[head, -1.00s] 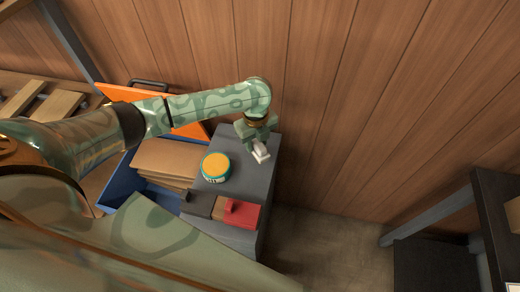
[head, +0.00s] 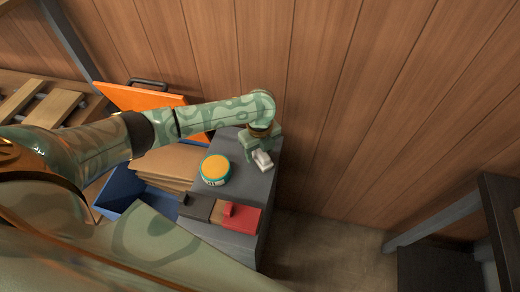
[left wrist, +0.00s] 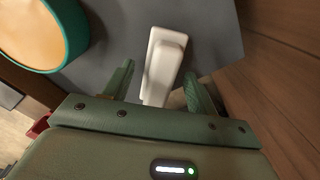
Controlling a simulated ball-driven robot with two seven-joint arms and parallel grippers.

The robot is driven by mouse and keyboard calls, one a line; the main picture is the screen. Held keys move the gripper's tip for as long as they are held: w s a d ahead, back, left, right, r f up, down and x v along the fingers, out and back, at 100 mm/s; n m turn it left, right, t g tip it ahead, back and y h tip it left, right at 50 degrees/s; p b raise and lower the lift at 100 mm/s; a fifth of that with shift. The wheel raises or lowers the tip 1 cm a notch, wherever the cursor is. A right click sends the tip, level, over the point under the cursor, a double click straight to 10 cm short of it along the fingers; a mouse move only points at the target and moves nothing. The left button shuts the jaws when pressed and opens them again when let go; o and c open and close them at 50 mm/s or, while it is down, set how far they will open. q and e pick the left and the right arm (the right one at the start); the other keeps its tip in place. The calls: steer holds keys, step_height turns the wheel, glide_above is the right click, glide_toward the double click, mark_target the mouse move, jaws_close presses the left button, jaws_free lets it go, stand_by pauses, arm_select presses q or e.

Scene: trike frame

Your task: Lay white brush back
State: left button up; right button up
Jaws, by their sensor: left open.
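The white brush (head: 262,160) is on the grey cabinet top (head: 262,185), near its right edge. It shows as a pale block in the left wrist view (left wrist: 163,62). My left gripper (head: 259,153) is directly at the brush. In the left wrist view its two green fingers (left wrist: 158,80) are spread, one on each side of the brush's near end, with gaps visible. The fingers hide part of the brush in the head view. My right gripper is not in view.
A round teal tin with a yellow-orange lid (head: 215,170) stands left of the brush. A red block (head: 242,217) and a dark block (head: 198,207) sit at the cabinet's front. A blue bin (head: 122,200) with cardboard (head: 168,163) stands left. A wooden wall (head: 340,110) is close behind.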

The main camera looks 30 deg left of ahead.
arm_select(q)
steer(key=shift+r, duration=0.15)
step_height(320, 180, up, 12)
steer(key=p, duration=0.5)
steer(key=shift+p, duration=0.35)
